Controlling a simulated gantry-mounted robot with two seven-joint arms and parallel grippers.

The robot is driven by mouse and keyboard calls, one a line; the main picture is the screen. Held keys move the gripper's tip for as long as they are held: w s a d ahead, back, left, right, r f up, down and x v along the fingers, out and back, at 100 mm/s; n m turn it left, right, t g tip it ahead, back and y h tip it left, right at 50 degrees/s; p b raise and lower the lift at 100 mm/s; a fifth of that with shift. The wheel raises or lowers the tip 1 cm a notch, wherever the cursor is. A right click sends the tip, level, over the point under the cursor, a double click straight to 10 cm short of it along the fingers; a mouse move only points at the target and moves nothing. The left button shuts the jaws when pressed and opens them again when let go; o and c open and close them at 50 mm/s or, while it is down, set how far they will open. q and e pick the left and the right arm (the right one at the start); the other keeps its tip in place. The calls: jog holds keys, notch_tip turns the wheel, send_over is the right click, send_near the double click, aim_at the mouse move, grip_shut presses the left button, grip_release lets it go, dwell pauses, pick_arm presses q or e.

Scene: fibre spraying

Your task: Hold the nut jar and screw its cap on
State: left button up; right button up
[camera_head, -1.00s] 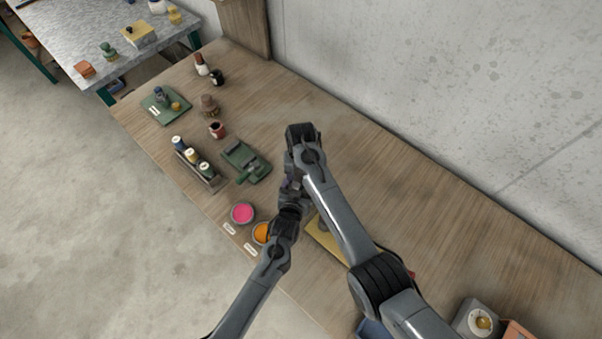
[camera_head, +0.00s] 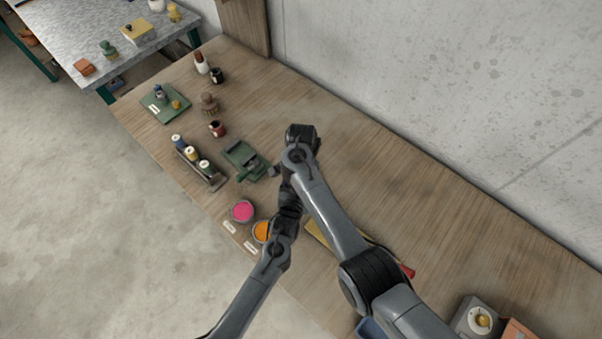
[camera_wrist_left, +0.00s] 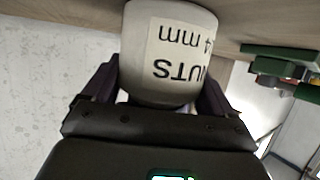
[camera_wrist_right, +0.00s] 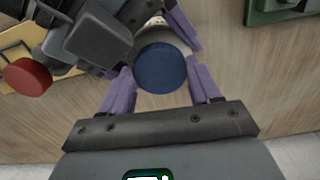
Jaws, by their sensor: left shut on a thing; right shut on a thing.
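In the left wrist view my left gripper (camera_wrist_left: 160,88) is shut on the nut jar (camera_wrist_left: 178,50), a pale jar with a white label reading "NUTS" and "4 mm", upside down in this picture. In the right wrist view my right gripper (camera_wrist_right: 160,72) has its purple fingers on both sides of the round blue cap (camera_wrist_right: 160,66). The pale jar (camera_wrist_right: 178,45) shows just behind the cap. I cannot tell how far the cap sits on the jar. In the head view my arms meet over the bench and hide the jar, cap and fingertips.
A yellow board (camera_head: 316,233) lies under my right arm. The bench toward the wall is clear.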

jog(key=o, duration=1)
jog(key=shift+r, duration=2.25)
jog(key=shift+c, duration=0.4)
